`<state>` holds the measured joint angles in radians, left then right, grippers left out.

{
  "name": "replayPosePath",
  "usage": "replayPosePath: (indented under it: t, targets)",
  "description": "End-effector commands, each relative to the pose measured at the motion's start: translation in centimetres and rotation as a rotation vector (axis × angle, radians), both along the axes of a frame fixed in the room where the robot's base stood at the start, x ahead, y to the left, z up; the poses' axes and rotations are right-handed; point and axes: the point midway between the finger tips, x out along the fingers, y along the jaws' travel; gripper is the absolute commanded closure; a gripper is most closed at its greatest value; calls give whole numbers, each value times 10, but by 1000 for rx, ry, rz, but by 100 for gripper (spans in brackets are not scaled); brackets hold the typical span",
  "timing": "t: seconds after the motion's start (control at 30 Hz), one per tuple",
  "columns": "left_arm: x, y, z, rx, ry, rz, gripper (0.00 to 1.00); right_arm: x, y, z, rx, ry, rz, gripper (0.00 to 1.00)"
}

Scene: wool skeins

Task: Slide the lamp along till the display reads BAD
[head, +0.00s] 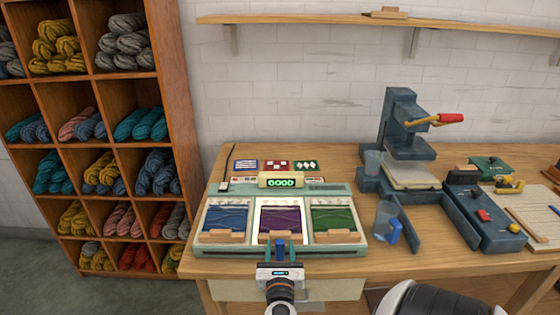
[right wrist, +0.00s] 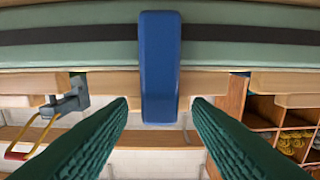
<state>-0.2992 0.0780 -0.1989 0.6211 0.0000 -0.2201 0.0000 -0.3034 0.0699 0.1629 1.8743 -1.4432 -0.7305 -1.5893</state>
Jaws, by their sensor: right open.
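The pale green case (head: 360,240) on the table holds three wool panels: blue (head: 226,217), purple (head: 279,218) and green (head: 333,218). The middle purple panel has a bright white lit border. The display (head: 281,182) above it reads GOOD in green. A blue upright handle (head: 281,246), seemingly the lamp's slider, stands at the case's front edge below the purple panel. My right gripper (head: 281,263) is in front of it. In the right wrist view, the blue handle (right wrist: 160,65) lies between the open green fingers (right wrist: 160,103), with gaps on both sides. My left gripper is out of view.
Small pattern cards (head: 277,166) lie behind the case. A wool shelf (head: 165,60) stands at left. The table's front edge lies close below the case.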

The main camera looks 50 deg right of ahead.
Motion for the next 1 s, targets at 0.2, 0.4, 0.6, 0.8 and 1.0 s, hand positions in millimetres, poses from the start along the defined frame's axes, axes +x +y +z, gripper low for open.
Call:
replayPosePath:
  t: [0.2, 0.4, 0.6, 0.8, 1.0]
  targets:
    - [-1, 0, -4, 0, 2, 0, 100, -12, 14, -3, 4, 2, 2, 55]
    - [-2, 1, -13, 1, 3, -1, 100, -40, 46, -4, 4, 3, 1, 55]
    - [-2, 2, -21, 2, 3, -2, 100, -64, 75, -3, 3, 3, 0, 55]
    - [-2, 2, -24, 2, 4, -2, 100, -76, 89, -1, 0, 0, -1, 55]
    - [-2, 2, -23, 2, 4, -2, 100, -78, 91, 0, -1, -1, 0, 55]
